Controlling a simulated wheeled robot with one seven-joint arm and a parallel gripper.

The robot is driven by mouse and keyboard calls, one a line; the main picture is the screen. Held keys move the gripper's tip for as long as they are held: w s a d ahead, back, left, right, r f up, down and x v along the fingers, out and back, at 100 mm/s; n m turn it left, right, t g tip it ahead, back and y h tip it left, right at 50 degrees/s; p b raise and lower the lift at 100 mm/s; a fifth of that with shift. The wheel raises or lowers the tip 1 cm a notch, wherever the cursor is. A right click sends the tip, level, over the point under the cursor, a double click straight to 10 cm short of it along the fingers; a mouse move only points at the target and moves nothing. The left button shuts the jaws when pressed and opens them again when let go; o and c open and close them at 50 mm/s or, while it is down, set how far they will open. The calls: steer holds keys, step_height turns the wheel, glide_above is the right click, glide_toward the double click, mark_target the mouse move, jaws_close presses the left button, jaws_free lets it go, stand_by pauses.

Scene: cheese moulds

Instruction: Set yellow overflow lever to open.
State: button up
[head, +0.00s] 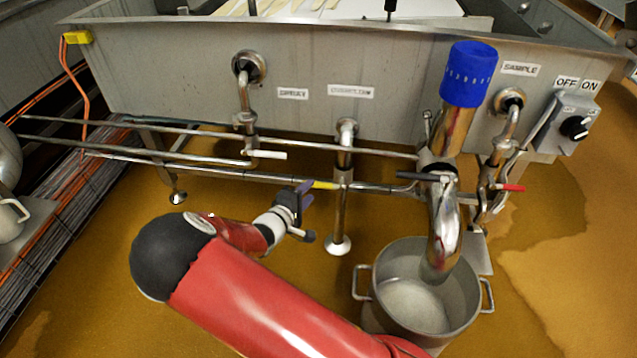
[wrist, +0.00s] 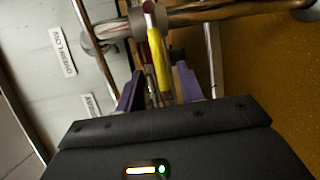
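The yellow overflow lever (head: 325,185) sits on the pipe under the OVERFLOW label and points left in the head view, roughly along the horizontal pipes. In the wrist view the yellow lever (wrist: 160,67) runs between the two purple fingers. My gripper (head: 305,192) is at the lever's free end, and it also shows in the wrist view (wrist: 157,83). Its fingers are spread, with a visible gap on each side of the lever. The lever's lower end in the wrist view is hard to make out among the metal parts behind it.
A white lever (head: 270,154) is on the left pipe, a black lever (head: 418,176) on the big pipe and a red lever (head: 510,187) on the right. A steel pot (head: 368,318) stands on the right. Horizontal pipes (head: 225,170) run close behind my gripper.

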mark_target(315, 186)
steer(key=x, duration=0.7)
steer(key=shift+s, duration=0.1)
jaws_close()
